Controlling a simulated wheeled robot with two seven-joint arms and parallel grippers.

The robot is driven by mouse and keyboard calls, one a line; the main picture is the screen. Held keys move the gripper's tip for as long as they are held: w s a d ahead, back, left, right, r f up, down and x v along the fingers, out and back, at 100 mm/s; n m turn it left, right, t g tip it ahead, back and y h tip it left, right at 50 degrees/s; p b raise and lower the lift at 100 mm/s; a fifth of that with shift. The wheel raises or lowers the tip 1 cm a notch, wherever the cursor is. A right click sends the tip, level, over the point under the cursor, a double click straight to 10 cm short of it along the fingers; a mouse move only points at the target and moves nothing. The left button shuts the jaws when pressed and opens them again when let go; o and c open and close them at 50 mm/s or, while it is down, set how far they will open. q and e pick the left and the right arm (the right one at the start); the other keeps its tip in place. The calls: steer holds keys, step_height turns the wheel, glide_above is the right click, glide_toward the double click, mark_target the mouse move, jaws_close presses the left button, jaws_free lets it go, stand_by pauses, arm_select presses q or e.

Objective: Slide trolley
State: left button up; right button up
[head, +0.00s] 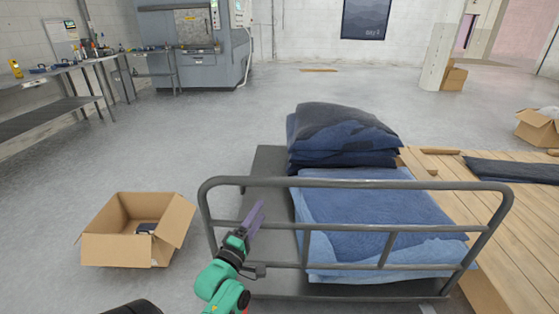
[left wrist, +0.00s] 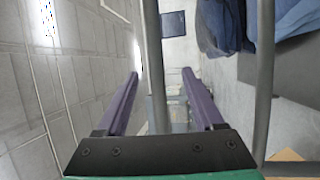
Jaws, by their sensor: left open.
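The trolley (head: 255,292) is a dark grey flat cart with a tubular handle frame (head: 370,183) on its near side. It carries folded light-blue cloth (head: 375,215) and a stack of dark navy cloth (head: 340,130). My left gripper (head: 258,210) is at the left part of the handle frame, below its top rail in the picture. Its purple fingers are open. In the left wrist view a grey bar (left wrist: 154,50) runs between the spread fingers (left wrist: 160,73); I cannot tell whether it is within the jaws. My right gripper does not show.
An open cardboard box (head: 125,250) stands on the floor left of the trolley. Wooden pallets (head: 450,200) lie close on the right. A workbench (head: 50,95) and a grey machine (head: 205,65) stand at the back left. Floor beyond the trolley is clear.

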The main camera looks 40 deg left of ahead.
mark_target(277, 186)
arm_select(q)
steer(key=x, duration=1.3)
steer(key=shift+w+d+r, duration=0.25)
steer(key=shift+d+r, duration=0.05)
steer(key=shift+r, duration=0.1)
jaws_close()
steer(key=shift+f, duration=0.1)
stand_by(0.5)
